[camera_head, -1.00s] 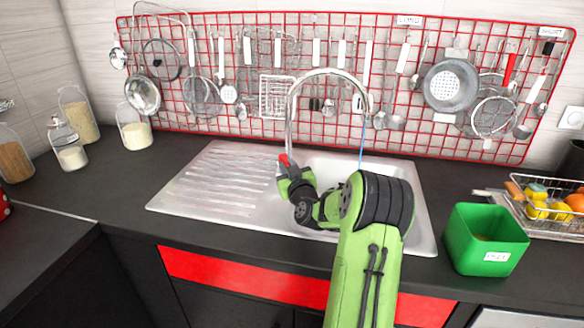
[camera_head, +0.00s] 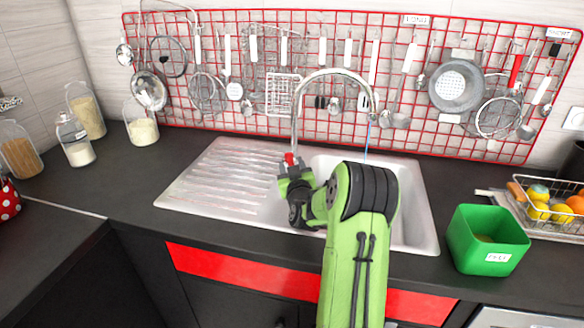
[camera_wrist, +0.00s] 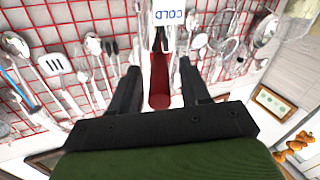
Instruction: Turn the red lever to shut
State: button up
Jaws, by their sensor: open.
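The red lever (camera_head: 290,158) is at the base of the tall chrome faucet (camera_head: 294,120), at the back of the sink. A thin blue stream (camera_head: 367,135) hangs below the spout. In the wrist view the red lever (camera_wrist: 159,82) lies between my two dark fingers, with visible gaps on both sides. A white label reading COLD (camera_wrist: 168,18) is beyond it. My gripper (camera_wrist: 158,68) is open around the lever. In the head view my gripper (camera_head: 293,176) is just in front of the lever, and its fingertips are hard to make out.
The steel sink (camera_head: 215,185) is set in a dark counter. A red grid (camera_head: 230,118) with hanging utensils is behind the faucet. A green bin (camera_head: 485,240) and a wire fruit basket (camera_head: 545,230) stand at right. Glass jars (camera_head: 141,130) stand at left.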

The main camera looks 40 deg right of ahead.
notch_tip(320, 180, up, 10)
jog(key=p, duration=0.2)
jog(key=shift+p, duration=0.4)
